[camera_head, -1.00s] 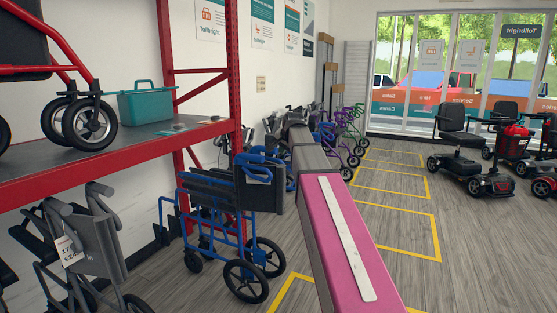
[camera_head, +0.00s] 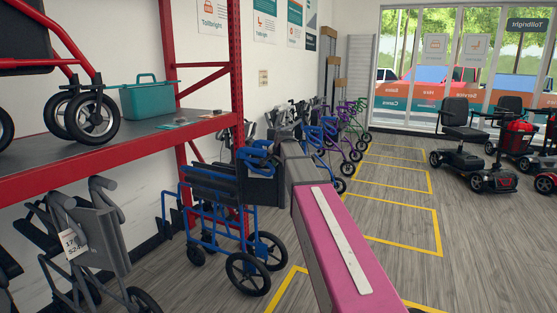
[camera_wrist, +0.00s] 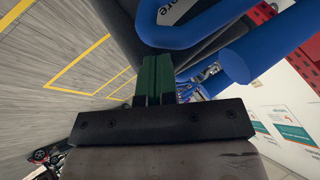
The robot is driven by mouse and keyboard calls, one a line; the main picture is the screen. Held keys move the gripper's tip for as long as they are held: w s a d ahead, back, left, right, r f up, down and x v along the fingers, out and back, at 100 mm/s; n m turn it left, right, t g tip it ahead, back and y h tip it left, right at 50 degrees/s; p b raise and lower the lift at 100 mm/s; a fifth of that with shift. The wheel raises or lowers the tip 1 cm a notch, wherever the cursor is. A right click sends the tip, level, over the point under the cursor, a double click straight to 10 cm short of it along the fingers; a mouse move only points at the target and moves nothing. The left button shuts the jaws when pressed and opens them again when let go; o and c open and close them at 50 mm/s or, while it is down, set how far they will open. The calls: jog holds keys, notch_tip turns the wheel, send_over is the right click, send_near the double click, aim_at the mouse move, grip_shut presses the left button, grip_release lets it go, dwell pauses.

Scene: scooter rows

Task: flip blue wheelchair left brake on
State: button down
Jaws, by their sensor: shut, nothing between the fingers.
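The blue wheelchair (camera_head: 205,214) stands on the floor by the red shelf post, with a black seat and back and blue tubing. In the head view my arm reaches toward its right side, and my gripper is hidden there. In the wrist view my gripper (camera_wrist: 155,72) has green fingers that are shut and empty. The fingertips are close to a dark panel and thick blue tubing (camera_wrist: 205,22) of the wheelchair; I cannot tell whether they touch. I cannot make out the left brake lever in either view.
A red-framed shelf (camera_head: 75,160) on the left holds a teal box (camera_head: 148,98). A folded grey wheelchair (camera_head: 90,240) stands below it. Walkers (camera_head: 350,125) line the wall behind. Scooters (camera_head: 470,160) stand at right. The yellow-marked floor (camera_head: 400,210) between is clear.

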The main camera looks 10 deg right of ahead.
jog(key=shift+f, duration=0.1)
jog(key=f, duration=0.2)
jog(key=f+t+y, duration=0.1)
jog(key=f, duration=0.2)
jog(key=w+a+f+y, duration=0.1)
jog(key=f, duration=0.1)
jog(key=shift+f+m+t, duration=0.15)
jog(key=shift+m+t, duration=0.15)
jog(key=shift+m, duration=0.1)
jog(key=shift+a+f, duration=0.2)
jog(key=shift+f, duration=0.3)
jog(key=s+d+r, duration=0.6)
jog(key=s+r, duration=0.2)
jog(key=s, duration=0.1)
jog(key=shift+d, duration=0.35)
jog(key=shift+f, duration=0.15)
